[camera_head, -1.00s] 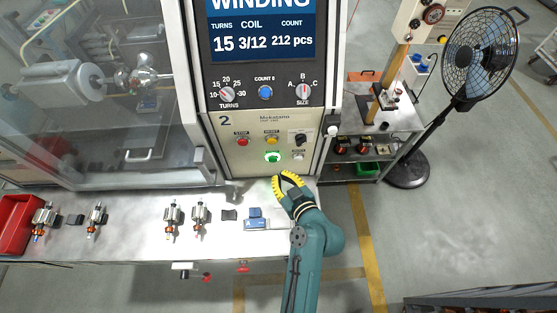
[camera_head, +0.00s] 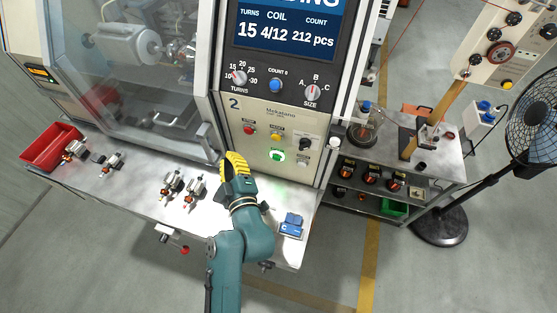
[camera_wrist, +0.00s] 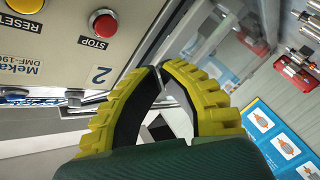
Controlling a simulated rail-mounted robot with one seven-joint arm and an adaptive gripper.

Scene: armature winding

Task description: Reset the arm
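My gripper (camera_head: 236,160) is raised in front of the winding machine's control panel (camera_head: 268,133), above the steel bench. In the wrist view its yellow ribbed fingers (camera_wrist: 160,68) meet or nearly meet at the tips, with nothing between them. The green lit button (camera_head: 277,156) is to the right of the fingers in the head view. The red STOP button (camera_wrist: 103,24) shows left of the fingers in the wrist view. The screen (camera_head: 288,38) reads 15 turns, coil 4/12, count 212 pcs.
Several armatures (camera_head: 172,185) lie on the bench (camera_head: 140,190), with a red bin (camera_head: 50,147) at its left end. A blue block (camera_head: 291,225) sits at the right end. A side cart (camera_head: 440,160) and a fan (camera_head: 535,115) stand right. The floor in front is clear.

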